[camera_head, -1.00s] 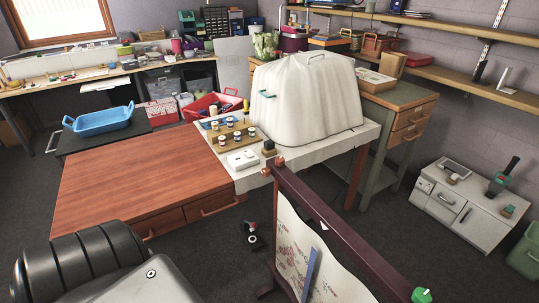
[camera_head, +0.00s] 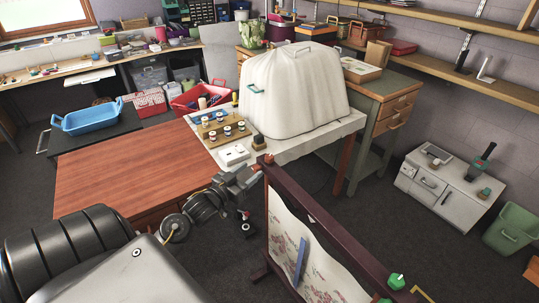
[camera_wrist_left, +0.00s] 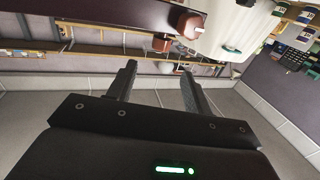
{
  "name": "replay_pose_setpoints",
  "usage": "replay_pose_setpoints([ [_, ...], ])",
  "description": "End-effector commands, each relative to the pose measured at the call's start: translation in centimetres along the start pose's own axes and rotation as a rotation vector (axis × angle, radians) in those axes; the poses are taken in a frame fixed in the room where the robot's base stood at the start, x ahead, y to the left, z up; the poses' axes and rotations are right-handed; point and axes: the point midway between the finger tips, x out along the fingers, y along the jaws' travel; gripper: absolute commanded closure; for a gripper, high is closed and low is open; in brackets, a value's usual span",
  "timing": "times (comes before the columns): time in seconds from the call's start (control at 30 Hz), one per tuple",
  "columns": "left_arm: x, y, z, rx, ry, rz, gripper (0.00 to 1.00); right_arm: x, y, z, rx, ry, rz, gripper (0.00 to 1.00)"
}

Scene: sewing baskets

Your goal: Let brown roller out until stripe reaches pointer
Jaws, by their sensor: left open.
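A dark brown frame (camera_head: 335,232) stands at the front with a floral cloth (camera_head: 280,222) hanging from its top bar. A brown knob (camera_head: 268,159) sits at the bar's far end and a green knob (camera_head: 396,281) at its near end. A small pale piece (camera_head: 311,218), possibly the pointer, shows at the cloth's top edge. A blue strip (camera_head: 300,261) lies against the cloth. My left gripper (camera_head: 257,177) is open and empty beside the brown knob. In the left wrist view the brown knob (camera_wrist_left: 188,22) lies beyond the open fingers (camera_wrist_left: 158,70).
A white-covered machine (camera_head: 295,90) stands on the table behind, with small jars (camera_head: 222,130) and a white box (camera_head: 234,154). A wooden desk (camera_head: 120,175) is at left. A grey cabinet (camera_head: 440,190) and green bin (camera_head: 512,228) stand at right. Floor right of the frame is clear.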

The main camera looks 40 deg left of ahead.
Motion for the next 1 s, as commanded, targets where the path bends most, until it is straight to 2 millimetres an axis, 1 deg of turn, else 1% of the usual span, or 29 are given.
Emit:
replay_pose_setpoints([
  [0.17, 0.5, 0.0, -0.1, 0.000, 0.002, 0.000, 0.49, -0.1, 0.4, 0.1, -0.002, -0.002, 0.005, 0.56],
  [0.27, 1.8, 0.0, -0.2, 0.000, 0.002, -0.001, 0.49, -0.4, 0.7, 0.2, -0.003, -0.003, 0.008, 0.56],
  [0.5, 6.3, 0.0, -0.2, -0.002, 0.001, -0.001, 0.49, -1.3, 1.0, 0.2, -0.004, -0.005, 0.011, 0.56],
  [0.7, 9.3, 0.0, -0.1, -0.001, 0.000, -0.002, 0.49, -1.8, 1.0, 0.2, -0.004, -0.006, 0.011, 0.56],
  [0.83, 10.4, -0.1, 0.0, 0.000, -0.001, -0.002, 0.49, -1.9, 1.0, 0.2, -0.004, -0.006, 0.011, 0.56],
  [1.0, 10.8, 0.0, 0.1, 0.001, 0.000, -0.001, 0.49, -1.9, 1.0, 0.2, -0.004, -0.006, 0.011, 0.56],
])
